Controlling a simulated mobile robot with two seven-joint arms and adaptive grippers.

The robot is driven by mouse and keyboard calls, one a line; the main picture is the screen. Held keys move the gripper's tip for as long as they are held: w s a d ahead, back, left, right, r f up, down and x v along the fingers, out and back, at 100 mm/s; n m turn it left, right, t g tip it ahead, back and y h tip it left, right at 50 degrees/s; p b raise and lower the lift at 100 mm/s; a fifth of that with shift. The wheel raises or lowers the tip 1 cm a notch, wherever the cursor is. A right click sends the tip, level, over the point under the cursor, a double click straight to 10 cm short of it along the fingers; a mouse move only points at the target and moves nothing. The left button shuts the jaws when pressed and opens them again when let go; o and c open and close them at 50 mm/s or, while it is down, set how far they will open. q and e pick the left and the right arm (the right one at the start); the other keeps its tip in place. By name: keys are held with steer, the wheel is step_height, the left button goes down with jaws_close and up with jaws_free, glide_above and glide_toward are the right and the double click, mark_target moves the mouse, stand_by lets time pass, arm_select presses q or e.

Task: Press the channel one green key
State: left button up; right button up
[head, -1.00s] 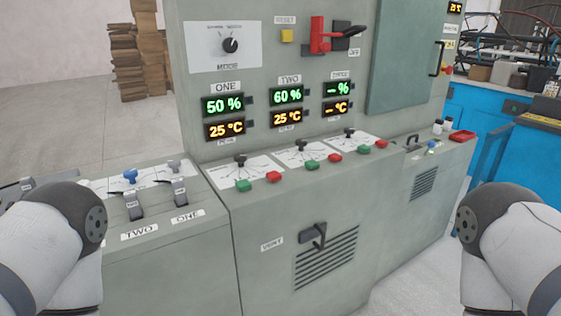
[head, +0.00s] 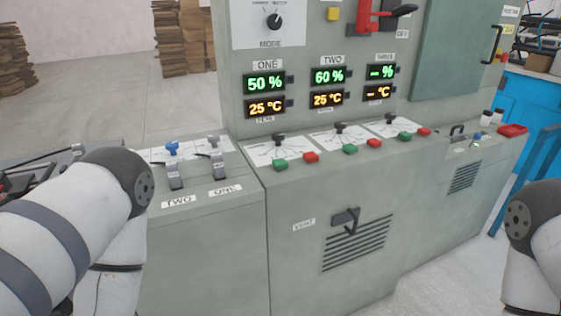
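The channel one green key (head: 281,164) is a small green block on the sloped panel below the ONE display (head: 264,83), which reads 50 %. A red key (head: 311,157) sits just right of it, and a black knob (head: 278,139) stands behind it. More green and red key pairs lie to the right, one pair below the TWO display (head: 328,76). My two arms show at the left and right edges, away from the panel. No gripper fingers are clearly visible in the head view.
A lower console with levers labelled TWO and ONE (head: 222,191) stands left of the keys. A vent handle (head: 347,219) juts from the front face. Grey floor (head: 440,270) is clear in front.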

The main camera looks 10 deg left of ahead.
arm_select(q)
jaws_close()
stand_by(1.1)
